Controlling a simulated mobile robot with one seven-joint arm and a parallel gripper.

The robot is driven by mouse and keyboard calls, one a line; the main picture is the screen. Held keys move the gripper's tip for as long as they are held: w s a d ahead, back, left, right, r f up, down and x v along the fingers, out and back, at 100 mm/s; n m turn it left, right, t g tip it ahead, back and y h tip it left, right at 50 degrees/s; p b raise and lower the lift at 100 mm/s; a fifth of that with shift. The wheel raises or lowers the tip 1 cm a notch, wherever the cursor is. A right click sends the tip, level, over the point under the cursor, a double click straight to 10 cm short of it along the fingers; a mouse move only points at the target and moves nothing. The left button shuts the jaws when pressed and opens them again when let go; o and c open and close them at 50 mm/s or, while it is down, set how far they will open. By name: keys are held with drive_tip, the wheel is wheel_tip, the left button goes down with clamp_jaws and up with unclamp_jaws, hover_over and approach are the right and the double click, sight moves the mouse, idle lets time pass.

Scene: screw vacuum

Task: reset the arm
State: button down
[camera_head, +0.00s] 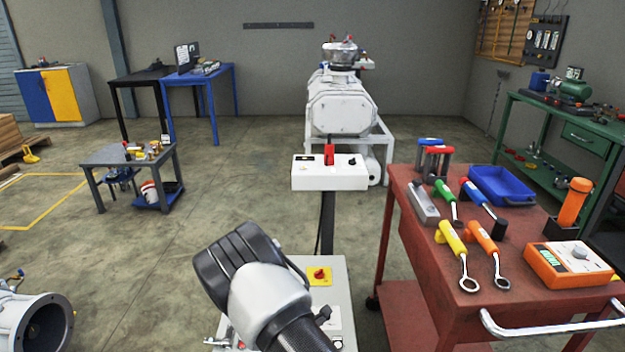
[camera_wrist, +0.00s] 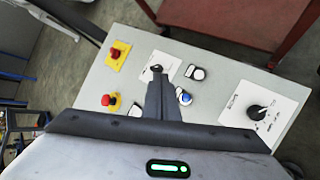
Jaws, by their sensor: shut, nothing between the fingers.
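My gripper (camera_wrist: 161,100) is shut and empty in the wrist view, its two dark fingers together. It hangs over a light grey control panel (camera_wrist: 140,50). The panel carries a red knob on a yellow plate (camera_wrist: 118,54), a red button (camera_wrist: 110,101), a blue button (camera_wrist: 184,98), a white switch (camera_wrist: 196,74) and a black dial (camera_wrist: 257,112). In the head view my arm covers part of the same panel (camera_head: 325,290), and the gripper's fingers are hidden there. I cannot tell whether the fingers touch the panel.
A red cart (camera_head: 405,237) with hammers, wrenches, a blue tray (camera_head: 502,184) and an orange meter (camera_head: 568,264) stands close on the right. A white vacuum machine (camera_head: 340,105) and white box (camera_head: 329,180) are ahead. A metal cylinder (camera_head: 35,322) lies at lower left; floor between is open.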

drive_tip(key=w+d+r+m+h, duration=0.15)
drive_tip(key=d+r+m, duration=0.25)
drive_tip(key=r, duration=0.7)
drive_tip(key=s+d+r+m+g, duration=0.1)
drive_tip(key=s+d+r+m, duration=0.25)
drive_tip(key=r, duration=0.35)
drive_tip(key=s+d+r+m+g, duration=0.1)
drive_tip(key=s+d+r+m, duration=0.25)
drive_tip(key=r, duration=0.35)
drive_tip(key=s+d+r+m+g, duration=0.1)
drive_tip(key=s+d+r+m, duration=0.15)
drive_tip(key=d+r, duration=0.4)
drive_tip(key=s+a+r+m+y, duration=0.2)
drive_tip(key=s+r+m, duration=0.15)
drive_tip(key=s, duration=0.45)
drive_tip(key=s+a+r+m+y, duration=0.2)
drive_tip(key=s+r, duration=0.3)
drive_tip(key=s, duration=0.3)
drive_tip(key=s+a+r+m+y, duration=0.2)
drive_tip(key=s+r, duration=0.3)
drive_tip(key=s, duration=0.3)
wheel_tip(320, 180, up, 22)
drive_tip(key=p, duration=2.2)
drive_tip(key=shift+w+d+f, duration=0.15)
drive_tip(key=shift+w, duration=0.05)
